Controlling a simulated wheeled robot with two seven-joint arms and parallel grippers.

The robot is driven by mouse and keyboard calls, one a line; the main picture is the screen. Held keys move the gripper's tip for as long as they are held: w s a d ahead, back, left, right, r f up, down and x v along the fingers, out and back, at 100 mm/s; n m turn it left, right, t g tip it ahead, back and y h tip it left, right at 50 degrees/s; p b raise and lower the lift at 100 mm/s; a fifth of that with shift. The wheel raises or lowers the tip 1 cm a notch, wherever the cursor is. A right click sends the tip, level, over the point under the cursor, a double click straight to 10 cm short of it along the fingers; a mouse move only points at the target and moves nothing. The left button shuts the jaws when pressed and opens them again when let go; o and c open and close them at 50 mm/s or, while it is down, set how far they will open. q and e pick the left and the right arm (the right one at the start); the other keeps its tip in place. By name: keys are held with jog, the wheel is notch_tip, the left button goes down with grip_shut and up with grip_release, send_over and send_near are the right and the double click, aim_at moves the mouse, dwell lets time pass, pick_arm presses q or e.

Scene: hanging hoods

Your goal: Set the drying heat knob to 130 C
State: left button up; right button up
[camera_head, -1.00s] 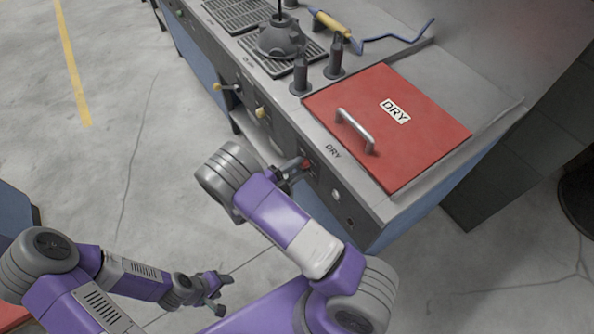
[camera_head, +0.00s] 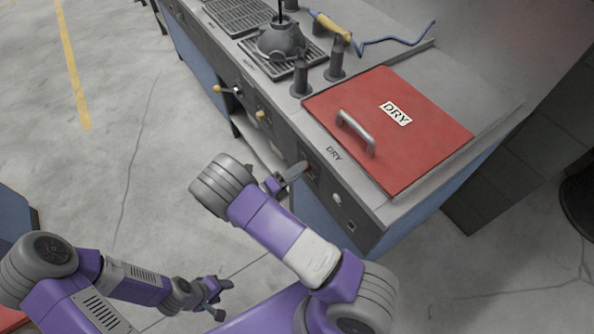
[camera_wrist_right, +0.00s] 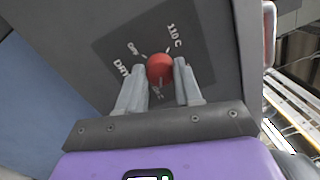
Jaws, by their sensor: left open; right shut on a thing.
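The red knob (camera_wrist_right: 160,68) sits on a dark plate (camera_wrist_right: 112,50) on the front panel, in the right wrist view. Around it are pale marks: one reads "110 C", one seems to read "OFF", and one below the knob is too dim to read surely. The word "DRY" is at the left. My right gripper (camera_wrist_right: 161,72) is shut on the knob, one finger on each side. In the head view this gripper (camera_head: 302,168) is at the front panel below "DRY", and hides most of the knob. My left gripper (camera_head: 217,297) is open and empty, low over the floor.
A red lid (camera_head: 420,135) marked "DRY", with a grey handle (camera_head: 356,133), lies on the bench top above the panel. Yellow-tipped levers (camera_head: 217,88) stick out farther left. Floor in front is clear.

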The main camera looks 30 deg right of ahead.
jog(key=shift+m, duration=0.5)
jog(key=o, duration=1)
jog(key=shift+o, duration=0.2)
jog(key=a+p, duration=0.1)
jog(key=a, duration=0.6)
jog(key=shift+s+a+f, duration=0.25)
jog(key=shift+s, duration=0.2)
